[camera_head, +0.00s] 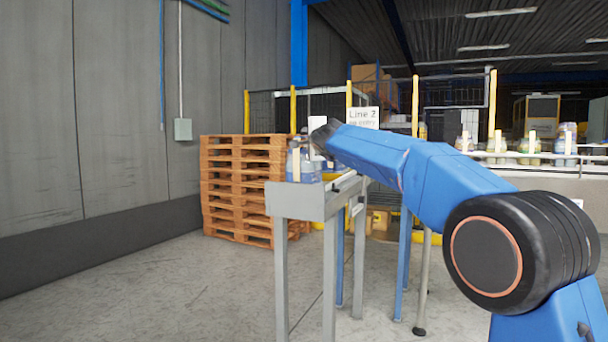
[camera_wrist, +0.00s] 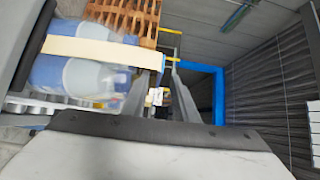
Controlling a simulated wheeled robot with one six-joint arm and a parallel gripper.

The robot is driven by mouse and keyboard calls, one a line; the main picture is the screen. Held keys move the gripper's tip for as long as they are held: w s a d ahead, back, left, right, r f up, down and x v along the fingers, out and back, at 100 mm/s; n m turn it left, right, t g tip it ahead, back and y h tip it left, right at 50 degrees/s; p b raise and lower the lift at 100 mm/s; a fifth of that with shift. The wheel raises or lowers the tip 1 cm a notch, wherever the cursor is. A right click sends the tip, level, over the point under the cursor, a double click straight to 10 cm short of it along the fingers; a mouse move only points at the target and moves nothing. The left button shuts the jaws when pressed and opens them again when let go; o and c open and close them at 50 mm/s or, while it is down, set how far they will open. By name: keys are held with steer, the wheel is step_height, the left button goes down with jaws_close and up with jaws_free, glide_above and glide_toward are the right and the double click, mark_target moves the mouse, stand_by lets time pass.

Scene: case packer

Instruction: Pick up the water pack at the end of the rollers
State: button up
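The water pack (camera_head: 305,168) is a group of clear, blue-tinted bottles with a cream band. It sits upright on the near end of the grey roller conveyor (camera_head: 300,202). It also shows large at the left of the wrist view (camera_wrist: 88,72), where the cream band crosses the bottles. My gripper (camera_head: 318,148) is at the pack, at its top and right side in the head view, and hides part of it. In the wrist view its parts stand far apart at the left and right edges, so it looks open. Contact with the pack cannot be told.
A tall stack of wooden pallets (camera_head: 238,188) stands behind and left of the conveyor. A "Line 2" sign (camera_head: 362,117), yellow posts and mesh fencing are behind. Another line with bottles (camera_head: 530,145) is at the right. The floor at left is clear.

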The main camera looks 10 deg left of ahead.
steer(key=shift+x, duration=2.3)
steer(key=shift+d, duration=0.1)
jaws_close()
steer(key=shift+r, duration=0.15)
